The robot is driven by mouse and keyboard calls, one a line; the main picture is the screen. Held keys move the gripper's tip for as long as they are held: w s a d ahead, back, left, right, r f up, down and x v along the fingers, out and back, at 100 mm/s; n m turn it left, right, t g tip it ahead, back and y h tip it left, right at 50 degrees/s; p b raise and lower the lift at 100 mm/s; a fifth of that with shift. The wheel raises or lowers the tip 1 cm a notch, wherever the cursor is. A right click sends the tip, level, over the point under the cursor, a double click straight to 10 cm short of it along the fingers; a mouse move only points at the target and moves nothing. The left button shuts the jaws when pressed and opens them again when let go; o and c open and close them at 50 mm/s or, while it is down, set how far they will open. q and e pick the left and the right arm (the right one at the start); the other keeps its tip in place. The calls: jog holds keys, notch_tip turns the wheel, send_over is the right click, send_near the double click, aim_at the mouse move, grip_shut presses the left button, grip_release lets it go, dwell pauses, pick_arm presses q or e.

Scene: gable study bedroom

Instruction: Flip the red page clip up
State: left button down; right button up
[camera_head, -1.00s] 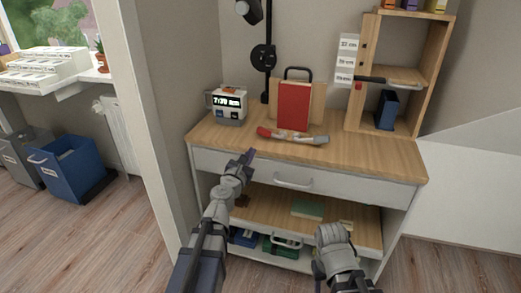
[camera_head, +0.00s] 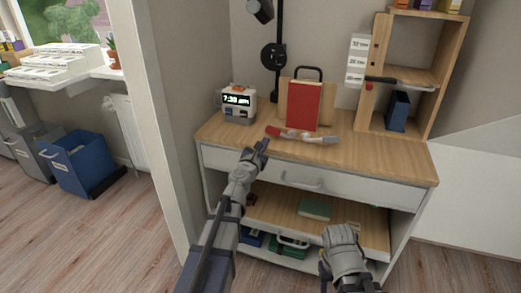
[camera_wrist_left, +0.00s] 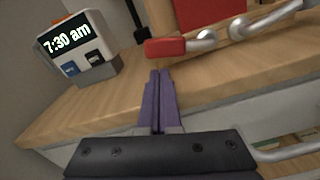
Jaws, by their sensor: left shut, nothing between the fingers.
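The red page clip (camera_head: 273,131) lies low along the front foot of a wooden book stand, its red end at the left and silvery bent metal to the right. It also shows in the left wrist view (camera_wrist_left: 165,47), just beyond the fingertips. A red book (camera_head: 304,106) stands upright on the stand behind it. My left gripper (camera_head: 264,144) is shut and empty, just in front of the red end and over the desk's front edge. Its purple fingers (camera_wrist_left: 160,74) show together in the left wrist view. My right arm is low at the right; its fingers cannot be made out.
A digital clock (camera_head: 238,103) stands left on the desk (camera_head: 370,155). A black lamp post (camera_head: 278,60) rises behind. A wooden shelf unit (camera_head: 433,88) holding a blue item (camera_head: 398,110) stands right. The front right desktop is clear.

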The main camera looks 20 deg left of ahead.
pick_arm(q)
jog(key=w, duration=0.3)
jog(key=shift+w, duration=0.4)
